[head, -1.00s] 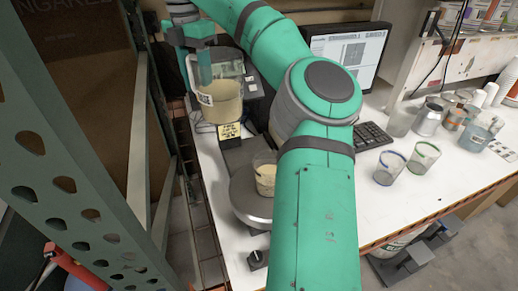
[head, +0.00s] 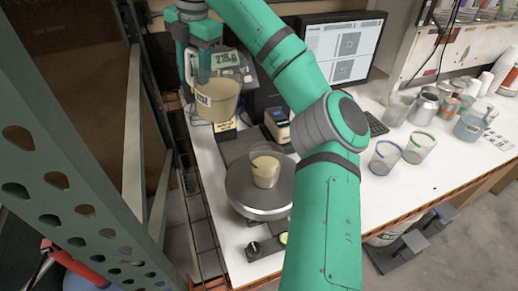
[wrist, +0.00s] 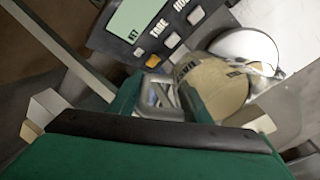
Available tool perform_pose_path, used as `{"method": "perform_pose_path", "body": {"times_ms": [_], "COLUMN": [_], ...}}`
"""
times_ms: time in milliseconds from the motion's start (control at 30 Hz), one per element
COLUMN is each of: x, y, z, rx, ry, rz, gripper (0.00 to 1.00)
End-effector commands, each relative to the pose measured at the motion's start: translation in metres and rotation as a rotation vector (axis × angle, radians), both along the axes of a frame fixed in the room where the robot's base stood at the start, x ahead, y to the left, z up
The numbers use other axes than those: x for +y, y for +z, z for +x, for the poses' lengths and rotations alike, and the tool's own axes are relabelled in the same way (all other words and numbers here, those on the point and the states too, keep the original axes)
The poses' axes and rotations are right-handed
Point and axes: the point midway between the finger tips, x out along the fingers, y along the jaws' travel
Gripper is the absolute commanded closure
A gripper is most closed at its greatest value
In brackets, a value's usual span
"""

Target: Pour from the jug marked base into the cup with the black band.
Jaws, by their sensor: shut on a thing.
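My gripper (head: 190,70) is shut on the handle of the clear jug (head: 218,100). The jug holds cream liquid and bears a pale label of which only the last letters show. It is held in the air, slightly tilted, behind and left of the cup (head: 265,172). That clear cup stands on the round scale pan (head: 248,203) with cream liquid in it; I cannot make out its band colour. No stream shows between jug and cup. In the wrist view, the jug (wrist: 222,90) lies beyond my gripper (wrist: 160,98).
A cup with a blue band (head: 384,158) and one with a green band (head: 419,148) stand to the right. Several cans and containers (head: 425,112) are behind them. A monitor (head: 345,50) stands at the back. A perforated green rack post (head: 60,170) fills the left.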

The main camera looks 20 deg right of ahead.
Motion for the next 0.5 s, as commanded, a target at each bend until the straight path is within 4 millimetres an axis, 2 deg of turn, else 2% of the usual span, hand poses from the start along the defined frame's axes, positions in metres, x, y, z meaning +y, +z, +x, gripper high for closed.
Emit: {"method": "perform_pose_path", "body": {"times_ms": [233,500], "x": [-0.004,-0.011], "y": [0.013,-0.017], "z": [-0.006,-0.015], "rx": [-0.1,-0.207], "ry": [0.001,0.0], "rz": [0.076,0.158], "gripper": [1.0,1.0]}}
